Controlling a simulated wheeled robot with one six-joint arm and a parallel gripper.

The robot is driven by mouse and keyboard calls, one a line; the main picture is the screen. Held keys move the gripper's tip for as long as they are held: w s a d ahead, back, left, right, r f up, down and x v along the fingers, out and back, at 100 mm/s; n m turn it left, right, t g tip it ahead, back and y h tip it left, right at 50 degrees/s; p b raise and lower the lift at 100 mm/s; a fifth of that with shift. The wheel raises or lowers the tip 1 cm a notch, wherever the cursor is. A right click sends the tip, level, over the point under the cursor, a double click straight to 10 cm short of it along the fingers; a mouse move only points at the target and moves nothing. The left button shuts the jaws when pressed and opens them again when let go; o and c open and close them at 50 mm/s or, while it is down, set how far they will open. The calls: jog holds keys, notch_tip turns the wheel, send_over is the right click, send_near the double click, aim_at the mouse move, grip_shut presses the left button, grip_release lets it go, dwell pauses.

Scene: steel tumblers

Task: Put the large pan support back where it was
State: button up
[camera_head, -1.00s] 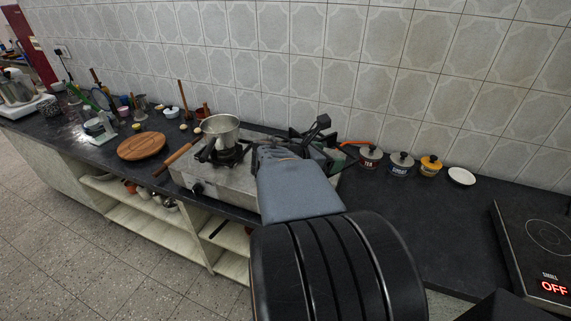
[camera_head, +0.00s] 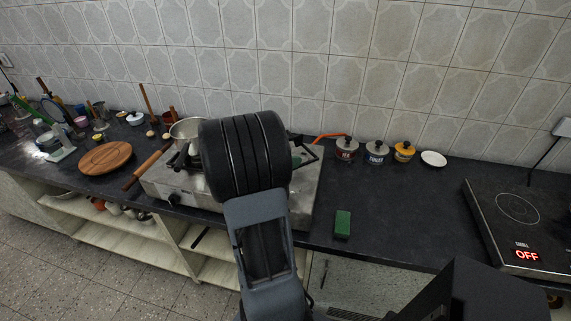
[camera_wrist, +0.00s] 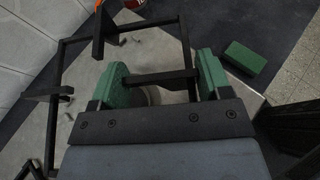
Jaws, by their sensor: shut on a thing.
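The large pan support (camera_wrist: 187,42) is a black square frame with inward prongs. In the wrist view, my gripper (camera_wrist: 162,84) has its green pads shut on one bar of it. The support extends ahead and left over the steel stove top (camera_wrist: 145,52); whether it touches the stove I cannot tell. In the head view, my arm hides most of the gripper and support; a black corner of the support (camera_head: 314,151) shows right of the arm. The stove (camera_head: 163,188) has a steel saucepan (camera_head: 186,129) on its left burner.
A green sponge (camera_head: 342,224) lies right of the stove, also in the wrist view (camera_wrist: 245,58). Lidded pots (camera_head: 376,153) and a white saucer (camera_head: 433,158) stand by the wall. An induction hob (camera_head: 515,225) is far right. The counter between is clear. A round wooden board (camera_head: 106,157) lies left.

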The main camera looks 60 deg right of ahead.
jog(key=shift+w+d+f, duration=0.15)
jog(key=shift+w+f, duration=0.1)
jog(key=shift+f, duration=0.1)
jog(key=f, duration=0.2)
jog(key=shift+w+d+f, duration=0.15)
jog(key=shift+w+f, duration=0.05)
jog(key=shift+f, duration=0.6)
jog(key=shift+f, duration=0.15)
jog(key=shift+f+b, duration=0.35)
jog(key=shift+f, duration=0.1)
jog(key=o, duration=1)
jog(key=shift+o, duration=0.2)
